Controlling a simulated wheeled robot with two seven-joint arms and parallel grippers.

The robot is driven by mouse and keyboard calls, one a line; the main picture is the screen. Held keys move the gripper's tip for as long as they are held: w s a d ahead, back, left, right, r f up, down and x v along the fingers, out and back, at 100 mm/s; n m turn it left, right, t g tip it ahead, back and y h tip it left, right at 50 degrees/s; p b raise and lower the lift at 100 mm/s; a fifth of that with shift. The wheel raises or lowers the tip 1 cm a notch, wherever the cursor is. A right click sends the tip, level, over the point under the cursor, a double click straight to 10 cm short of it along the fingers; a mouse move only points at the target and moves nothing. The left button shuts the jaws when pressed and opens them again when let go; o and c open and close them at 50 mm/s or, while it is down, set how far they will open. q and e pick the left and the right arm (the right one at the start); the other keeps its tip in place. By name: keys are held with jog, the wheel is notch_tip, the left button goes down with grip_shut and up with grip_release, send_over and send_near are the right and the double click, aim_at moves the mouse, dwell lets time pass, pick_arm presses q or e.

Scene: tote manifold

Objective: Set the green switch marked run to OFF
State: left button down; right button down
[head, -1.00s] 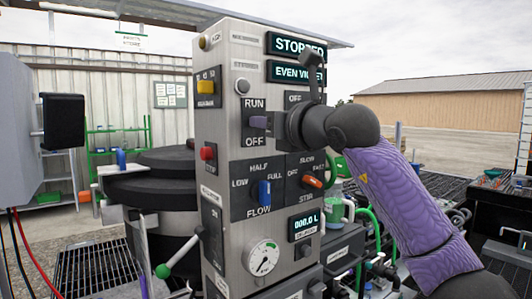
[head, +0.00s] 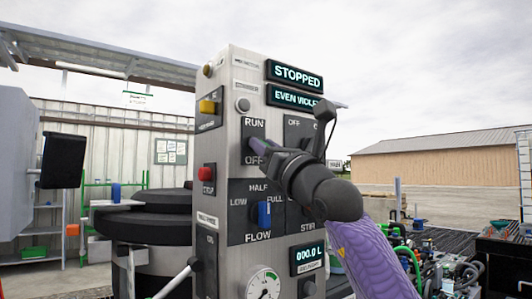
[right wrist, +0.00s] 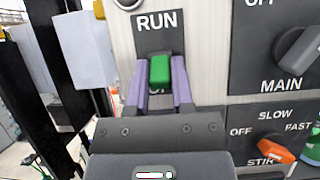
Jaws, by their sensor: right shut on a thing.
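The green switch (right wrist: 159,70) sits on a dark plate marked RUN above and OFF below, at the upper left of the control panel's front. In the right wrist view it lies between the two purple fingers of my right gripper (right wrist: 160,82), just under the word RUN. The gripper is shut on it. In the head view my right gripper (head: 258,145) reaches the plate from the lower right, and its fingers hide the switch. The OFF mark (head: 253,160) shows beside the fingers in the head view. Which way the lever leans is hard to tell. My left gripper is not in view.
The steel panel (head: 225,130) carries a display reading STOPPED (head: 297,76), a yellow knob (head: 208,106), a red button (head: 204,174) and a blue FLOW knob (head: 264,214). The orange STIR knob (right wrist: 277,149) and MAIN knob (right wrist: 300,55) are close to my right gripper.

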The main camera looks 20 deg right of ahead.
dwell(0.3)
jog(key=shift+c, duration=2.4)
grip_release()
jog(key=shift+s+f, duration=0.15)
jog(key=shift+f, duration=0.05)
jog(key=b+v, duration=0.4)
jog(key=v, duration=0.5)
jog(key=shift+s+d, duration=0.15)
jog(key=shift+s, duration=0.15)
